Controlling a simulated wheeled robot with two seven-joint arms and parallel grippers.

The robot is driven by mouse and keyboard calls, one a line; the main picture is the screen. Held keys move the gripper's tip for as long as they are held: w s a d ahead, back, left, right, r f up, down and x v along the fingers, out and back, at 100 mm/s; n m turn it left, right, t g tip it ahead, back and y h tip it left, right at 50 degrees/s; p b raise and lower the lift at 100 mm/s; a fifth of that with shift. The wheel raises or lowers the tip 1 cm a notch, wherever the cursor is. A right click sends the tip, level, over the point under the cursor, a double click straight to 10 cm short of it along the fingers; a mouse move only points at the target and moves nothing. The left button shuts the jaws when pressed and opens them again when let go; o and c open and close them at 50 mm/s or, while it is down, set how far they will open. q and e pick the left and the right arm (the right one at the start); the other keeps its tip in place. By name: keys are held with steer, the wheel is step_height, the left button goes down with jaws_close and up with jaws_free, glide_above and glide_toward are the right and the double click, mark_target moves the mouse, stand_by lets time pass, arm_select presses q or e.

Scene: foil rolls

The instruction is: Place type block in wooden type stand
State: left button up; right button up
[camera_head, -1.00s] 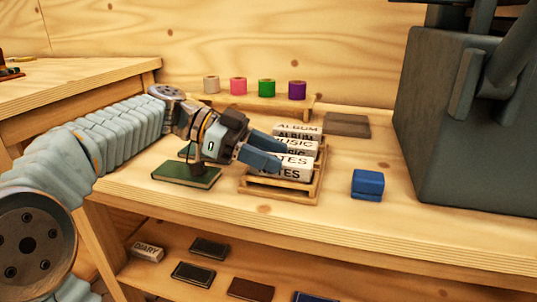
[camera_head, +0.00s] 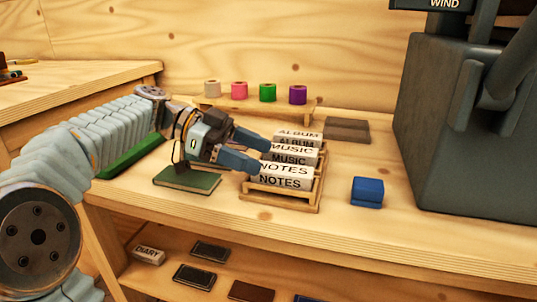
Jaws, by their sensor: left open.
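The wooden type stand (camera_head: 308,203) is on the bench and holds white type blocks in a row. They read NOTES (camera_head: 284,182), MUSIC (camera_head: 290,159) and ALBUM (camera_head: 299,134), with each word showing on two faces. The NOTES block sits at the front of the stand. Another white block, reading DIARY (camera_head: 148,255), lies on the lower shelf. My left gripper (camera_head: 264,154) is open, with its fingertips just left of the stand beside the MUSIC and NOTES blocks. It appears empty. My right gripper is out of view.
A dark green book (camera_head: 187,181) lies below my left gripper. A blue block (camera_head: 367,192) is right of the stand. A large grey machine (camera_head: 455,130) fills the right side. Coloured rolls (camera_head: 268,93) stand on a rack behind. Dark blocks (camera_head: 211,250) lie on the lower shelf.

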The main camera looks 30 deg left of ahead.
arm_select(q)
steer(key=v, duration=0.8)
steer(key=shift+s+r+p, duration=0.2)
steer(key=shift+r+p, duration=0.1)
steer(key=shift+p, duration=0.15)
steer(key=shift+a, duration=0.1)
stand_by(0.7)
